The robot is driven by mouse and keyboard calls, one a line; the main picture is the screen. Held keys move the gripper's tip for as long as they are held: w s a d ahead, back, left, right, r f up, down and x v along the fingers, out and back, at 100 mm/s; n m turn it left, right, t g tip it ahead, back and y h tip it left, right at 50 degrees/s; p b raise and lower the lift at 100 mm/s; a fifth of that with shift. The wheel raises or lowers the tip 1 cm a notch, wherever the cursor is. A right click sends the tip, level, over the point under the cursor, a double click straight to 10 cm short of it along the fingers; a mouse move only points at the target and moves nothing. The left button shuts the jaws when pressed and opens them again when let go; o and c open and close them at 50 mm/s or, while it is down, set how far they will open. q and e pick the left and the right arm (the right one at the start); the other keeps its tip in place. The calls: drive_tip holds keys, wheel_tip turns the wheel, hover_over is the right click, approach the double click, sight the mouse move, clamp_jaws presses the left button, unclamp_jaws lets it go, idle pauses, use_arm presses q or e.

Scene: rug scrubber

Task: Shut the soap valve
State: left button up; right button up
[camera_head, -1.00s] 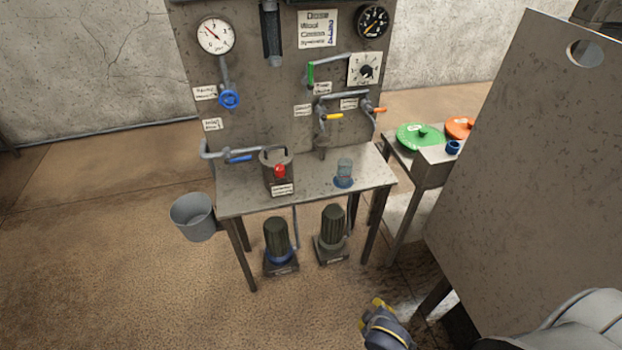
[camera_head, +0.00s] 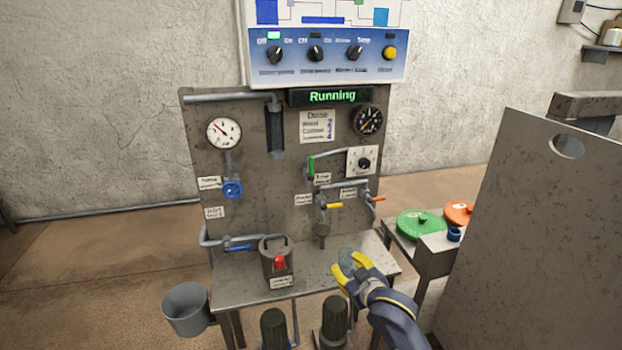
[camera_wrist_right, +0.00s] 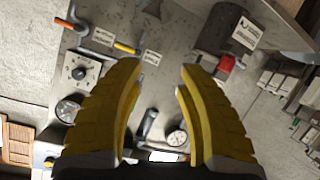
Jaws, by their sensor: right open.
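The grey panel (camera_head: 260,220) carries several valves with small labels too blurred to read, so I cannot tell which is the soap valve. A green lever (camera_head: 311,167) points up. A yellow lever (camera_head: 335,205) and an orange lever (camera_head: 377,199) lie roughly level on the pipes at right. A blue lever (camera_head: 238,248) and a blue wheel (camera_head: 232,189) are at left. My right gripper (camera_head: 349,263) is open and empty, in front of the bench and below the yellow lever. In the right wrist view, the yellow lever (camera_wrist_right: 126,47) lies beyond the open fingers. My left gripper is not in view.
A canister with a red part (camera_head: 279,263) stands on the bench. A large grey board (camera_head: 530,230) blocks the right side. Green (camera_head: 420,224) and orange lids (camera_head: 458,213) sit on a side table. A bucket (camera_head: 186,310) is at left. The display (camera_head: 332,96) reads "Running".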

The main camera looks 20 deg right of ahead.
sight(312, 163)
drive_tip(key=w+r+m+t+y, duration=0.1)
drive_tip(key=w+r+t+y, duration=0.1)
drive_tip(key=w+r, duration=0.55)
drive_tip(key=w+r+m+t+y, duration=0.15)
drive_tip(key=w+r, duration=0.35)
drive_tip(key=r, duration=0.6)
drive_tip(key=shift+t+h, duration=0.25)
drive_tip(key=w, duration=0.5)
drive_tip(key=w+a, duration=0.1)
drive_tip(key=w, duration=0.5)
drive_tip(key=w+a, duration=0.1)
drive_tip(key=w, duration=0.5)
drive_tip(key=shift+w+a+r, duration=0.1)
drive_tip(key=shift+a, duration=0.15)
clamp_jaws()
